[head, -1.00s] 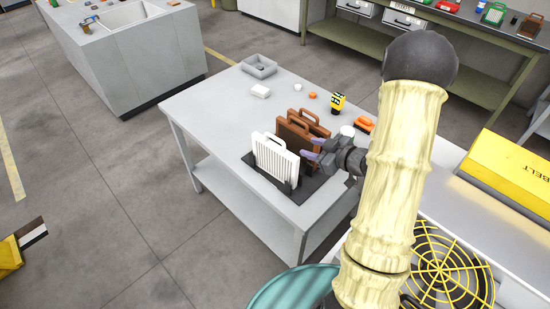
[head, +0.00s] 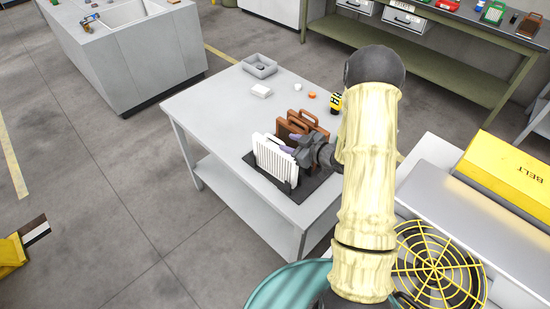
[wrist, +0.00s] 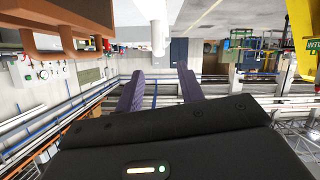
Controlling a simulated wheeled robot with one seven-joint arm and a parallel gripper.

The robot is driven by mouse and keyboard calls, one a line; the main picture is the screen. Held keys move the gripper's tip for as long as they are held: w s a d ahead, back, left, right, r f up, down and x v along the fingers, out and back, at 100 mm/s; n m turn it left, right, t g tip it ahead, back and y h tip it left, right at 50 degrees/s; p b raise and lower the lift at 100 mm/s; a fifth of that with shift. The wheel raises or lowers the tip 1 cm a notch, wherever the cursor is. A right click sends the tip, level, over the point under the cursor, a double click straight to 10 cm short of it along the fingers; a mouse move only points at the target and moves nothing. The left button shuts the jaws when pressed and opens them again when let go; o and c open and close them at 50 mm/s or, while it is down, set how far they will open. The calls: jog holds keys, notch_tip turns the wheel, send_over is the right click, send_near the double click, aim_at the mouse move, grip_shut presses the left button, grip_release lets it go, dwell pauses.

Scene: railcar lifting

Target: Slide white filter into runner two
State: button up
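The white filter (head: 272,160) stands upright at the near left end of a dark rack (head: 312,186) on the grey table. Brown filters with handles (head: 312,121) stand behind it; a brown handle and panel (wrist: 65,22) also show at the upper left of the wrist view. My gripper (head: 293,144) is close to the white filter's upper right side, between it and the brown filters in the picture. In the wrist view its two purple fingers (wrist: 160,88) are spread with no filter between them. Whether they touch the white filter cannot be told. The rack's runners are mostly hidden.
A grey tray (head: 260,66), a white block (head: 261,91) and small orange and yellow-black items lie on the table's far part. A yellow BELT box (head: 510,170) and a yellow fan guard (head: 438,262) are at right. The table's left part is clear.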

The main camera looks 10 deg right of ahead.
aim_at(278, 140)
jog(key=x, duration=0.3)
jog(key=shift+w+a+p, duration=0.1)
jog(key=shift+w+p, duration=0.05)
jog(key=shift+p, duration=0.25)
jog(key=shift+w+a+f+p, duration=0.3)
jog(key=shift+w+p, duration=0.1)
jog(key=shift+p, duration=0.15)
jog(key=p+x, duration=0.2)
jog(key=x, duration=0.2)
jog(key=shift+f, duration=0.15)
jog(key=shift+c, duration=0.5)
grip_shut()
